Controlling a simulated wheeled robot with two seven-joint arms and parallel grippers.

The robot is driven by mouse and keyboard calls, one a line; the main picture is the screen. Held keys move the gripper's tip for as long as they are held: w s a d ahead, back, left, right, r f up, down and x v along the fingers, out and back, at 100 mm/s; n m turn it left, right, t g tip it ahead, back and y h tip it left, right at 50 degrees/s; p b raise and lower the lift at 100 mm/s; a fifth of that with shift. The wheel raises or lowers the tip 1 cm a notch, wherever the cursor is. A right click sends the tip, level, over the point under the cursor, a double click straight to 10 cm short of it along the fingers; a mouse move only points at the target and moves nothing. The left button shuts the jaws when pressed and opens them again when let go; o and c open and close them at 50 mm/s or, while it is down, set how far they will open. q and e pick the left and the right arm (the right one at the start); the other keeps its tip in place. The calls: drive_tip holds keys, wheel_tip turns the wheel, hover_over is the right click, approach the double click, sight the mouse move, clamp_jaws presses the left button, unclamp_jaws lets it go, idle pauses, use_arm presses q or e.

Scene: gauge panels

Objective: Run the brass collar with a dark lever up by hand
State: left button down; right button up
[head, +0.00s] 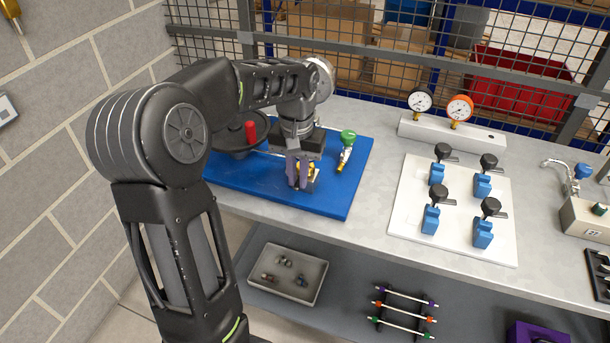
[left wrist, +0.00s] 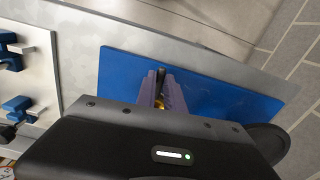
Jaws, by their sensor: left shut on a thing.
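The brass collar (head: 311,176) is on the blue board (head: 338,197), and its brass shows just beside my left fingers. In the left wrist view the brass (left wrist: 159,104) shows between the fingers, with a dark lever (left wrist: 161,76) past the fingertips. My left gripper (head: 298,184) points down and is shut on the collar; it also shows in the left wrist view (left wrist: 161,85). The fingers hide most of the collar. My right gripper is in neither view.
A green-topped brass fitting (head: 347,138) stands right of the gripper. A red cylinder (head: 251,131) stands by a dark round dish (head: 236,143) at the board's left. Two gauges, black (head: 420,101) and orange (head: 460,109), and a white plate (head: 408,215) with blue valves are to the right.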

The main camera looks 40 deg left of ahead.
use_arm(q)
drive_tip(key=a+m, duration=0.2)
drive_tip(key=m, duration=0.1)
drive_tip(key=shift+s+m, duration=0.2)
drive_tip(key=shift+m, duration=0.1)
drive_tip(key=a+m, duration=0.1)
drive_tip(key=m+p, duration=0.1)
drive_tip(key=m, duration=0.1)
drive_tip(key=shift+w+a+m, duration=0.1)
drive_tip(key=shift+a+m, duration=0.2)
drive_tip(key=shift+a, duration=0.1)
drive_tip(key=a+m, duration=0.1)
drive_tip(key=m, duration=0.2)
drive_tip(key=shift+w+a+m+p, duration=0.35)
drive_tip(key=shift+m, duration=0.05)
drive_tip(key=shift+w+a+m+p, duration=0.15)
drive_tip(key=shift+w+a+m, duration=0.2)
drive_tip(key=shift+m, duration=0.5)
drive_tip(key=shift+w+a+m+p, duration=0.15)
drive_tip(key=shift+w+a+m, duration=0.15)
drive_tip(key=shift+m, duration=0.55)
drive_tip(key=c, duration=1.4)
unclamp_jaws()
drive_tip(key=shift+c, duration=0.2)
drive_tip(key=shift+r, duration=0.1)
